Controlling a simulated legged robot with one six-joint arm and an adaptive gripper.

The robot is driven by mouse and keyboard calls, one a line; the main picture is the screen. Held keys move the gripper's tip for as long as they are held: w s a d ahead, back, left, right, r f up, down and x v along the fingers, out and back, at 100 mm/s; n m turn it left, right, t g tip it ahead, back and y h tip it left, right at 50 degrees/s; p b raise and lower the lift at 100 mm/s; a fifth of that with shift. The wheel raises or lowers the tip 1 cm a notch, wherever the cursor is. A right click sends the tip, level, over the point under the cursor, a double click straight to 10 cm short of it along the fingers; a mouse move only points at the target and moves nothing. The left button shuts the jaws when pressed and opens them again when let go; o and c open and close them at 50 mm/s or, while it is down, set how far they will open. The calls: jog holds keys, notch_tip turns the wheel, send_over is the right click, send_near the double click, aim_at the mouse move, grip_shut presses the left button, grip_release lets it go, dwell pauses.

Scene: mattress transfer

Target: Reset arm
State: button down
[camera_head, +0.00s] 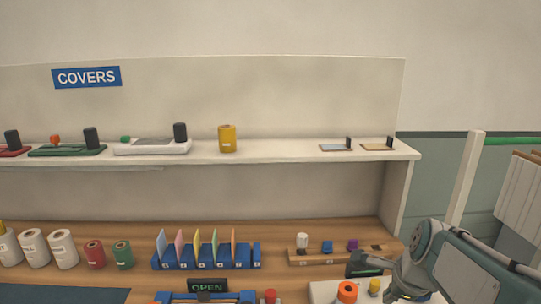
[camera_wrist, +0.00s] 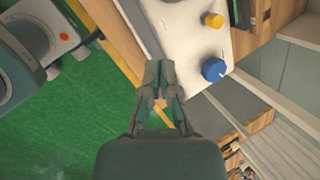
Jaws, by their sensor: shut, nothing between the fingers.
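My gripper (camera_wrist: 159,68) is shut and empty in the wrist view. Its fingertips are together, above or in front of the wooden edge of a white panel (camera_wrist: 188,45). A blue knob (camera_wrist: 214,69) and a yellow knob (camera_wrist: 213,20) stand on that panel to the right of the fingertips, apart from them. In the head view my grey arm reaches in from the lower right, low over the right end of the counter, and hides part of it.
A wooden counter (camera_head: 220,230) holds paper rolls (camera_head: 63,249), a blue rack of coloured cards (camera_head: 205,263) and a wooden peg block (camera_head: 310,257). Above it, a shelf (camera_head: 270,153) carries a yellow roll (camera_head: 227,139). Green floor (camera_wrist: 75,130) lies left of my gripper.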

jog(key=s+a+n, duration=0.4)
jog(key=s+n, duration=0.3)
jog(key=n, duration=0.4)
jog(key=s+a+r+n+t, duration=0.1)
jog(key=s+a+n, duration=0.3)
jog(key=s+n, duration=0.3)
jog(key=n, duration=0.3)
jog(key=shift+n+h, duration=0.3)
jog(key=shift+n, duration=0.1)
